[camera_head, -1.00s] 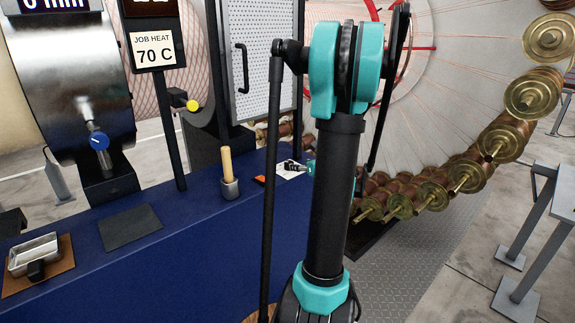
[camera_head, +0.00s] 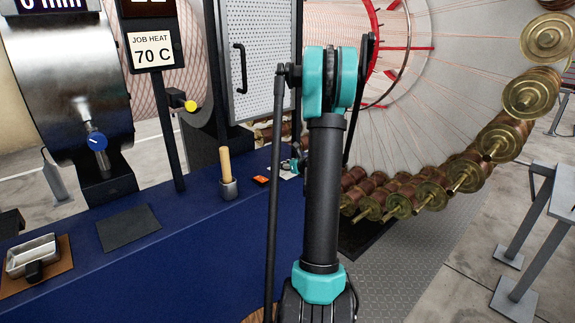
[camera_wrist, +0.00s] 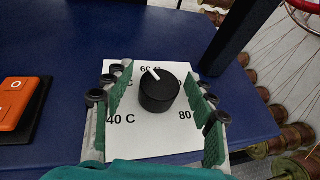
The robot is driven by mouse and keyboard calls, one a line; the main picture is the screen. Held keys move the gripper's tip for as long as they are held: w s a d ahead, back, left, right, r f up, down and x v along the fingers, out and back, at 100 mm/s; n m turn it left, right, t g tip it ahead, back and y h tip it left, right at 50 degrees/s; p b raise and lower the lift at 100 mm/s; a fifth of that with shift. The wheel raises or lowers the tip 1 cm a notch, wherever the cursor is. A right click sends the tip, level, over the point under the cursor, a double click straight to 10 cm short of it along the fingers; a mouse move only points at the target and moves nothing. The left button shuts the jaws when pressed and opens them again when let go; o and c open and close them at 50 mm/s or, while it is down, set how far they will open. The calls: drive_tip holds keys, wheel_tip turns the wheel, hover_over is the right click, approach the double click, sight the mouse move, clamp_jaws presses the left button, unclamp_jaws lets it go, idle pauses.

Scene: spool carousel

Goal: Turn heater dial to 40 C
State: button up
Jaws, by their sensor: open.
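The heater dial is a black round knob (camera_wrist: 159,92) on a white card (camera_wrist: 150,143) in the wrist view. Its white pointer line points up, close to the 60 C mark at the card's far edge. The 40 C label is at the lower left of the card and 80 at the lower right; other labels are partly hidden by my fingers. My gripper (camera_wrist: 160,100) is open, with one green finger on each side of the knob and visible gaps to it. In the head view my arm mostly hides the gripper and dial.
An orange device (camera_wrist: 14,100) lies left of the card on the blue bench (camera_wrist: 60,40). A wooden-handled tool in a grey cup (camera_head: 228,188) stands nearby. A dark post (camera_wrist: 232,38) rises behind the card's right side.

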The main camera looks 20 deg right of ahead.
drive_tip(key=c, duration=1.2)
drive_tip(key=shift+d+n+y, duration=0.1)
drive_tip(key=shift+n+y, duration=0.2)
drive_tip(key=shift+y, duration=0.1)
drive_tip(key=n+y, duration=0.2)
drive_tip(key=shift+n+g+y, duration=0.3)
drive_tip(key=shift+g+y, duration=0.1)
drive_tip(key=n+g+y, duration=0.3)
drive_tip(key=n+y, duration=0.1)
drive_tip(key=shift+n+y, duration=0.3)
drive_tip(key=n+g+y, duration=0.2)
drive_tip(key=n+g, duration=0.1)
drive_tip(key=shift+n+g+y, duration=0.8)
drive_tip(key=shift+n+g, duration=1.4)
drive_tip(key=shift+g, duration=0.2)
